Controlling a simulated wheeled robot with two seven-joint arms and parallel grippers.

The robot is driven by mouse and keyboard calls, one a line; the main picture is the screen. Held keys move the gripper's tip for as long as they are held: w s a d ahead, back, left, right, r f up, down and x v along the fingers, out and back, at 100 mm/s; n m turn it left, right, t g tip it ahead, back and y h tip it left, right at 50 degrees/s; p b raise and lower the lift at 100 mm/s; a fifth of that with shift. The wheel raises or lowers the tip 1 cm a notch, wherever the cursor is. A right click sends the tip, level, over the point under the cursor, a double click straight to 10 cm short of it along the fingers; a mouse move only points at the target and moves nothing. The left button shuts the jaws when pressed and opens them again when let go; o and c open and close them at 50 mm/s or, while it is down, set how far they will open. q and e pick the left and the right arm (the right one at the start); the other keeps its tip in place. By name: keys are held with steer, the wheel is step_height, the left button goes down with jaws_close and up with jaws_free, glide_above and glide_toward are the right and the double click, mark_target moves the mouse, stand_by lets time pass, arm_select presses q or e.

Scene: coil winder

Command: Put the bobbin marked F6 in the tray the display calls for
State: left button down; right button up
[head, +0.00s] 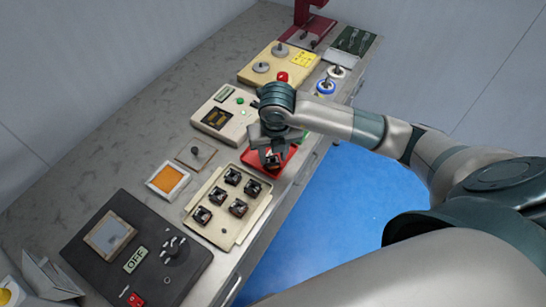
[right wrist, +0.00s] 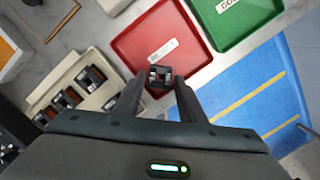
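My right gripper (head: 273,160) is low over the red tray (head: 254,158). In the right wrist view, its fingers (right wrist: 161,80) stand on either side of a small dark bobbin (right wrist: 160,76). The fingers look slightly apart from the bobbin, which appears at the tray's near edge. No F6 mark is legible on it. The instrument's display (head: 225,94) is too small to read. My left gripper is out of view.
A beige rack (head: 247,205) with several dark bobbins and an empty spot stands nearer than the red tray. A black unit (head: 135,250) shows OFF. An orange pad (head: 167,179) lies left of the rack. Blue floor lies beyond the bench edge.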

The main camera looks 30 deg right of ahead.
mark_target(274, 165)
step_height(274, 165, up, 10)
steer(key=s+b, duration=0.1)
steer(key=shift+s+a+r+b, duration=0.2)
steer(key=shift+s+b, duration=0.05)
steer(key=shift+b, duration=0.05)
stand_by(1.6)
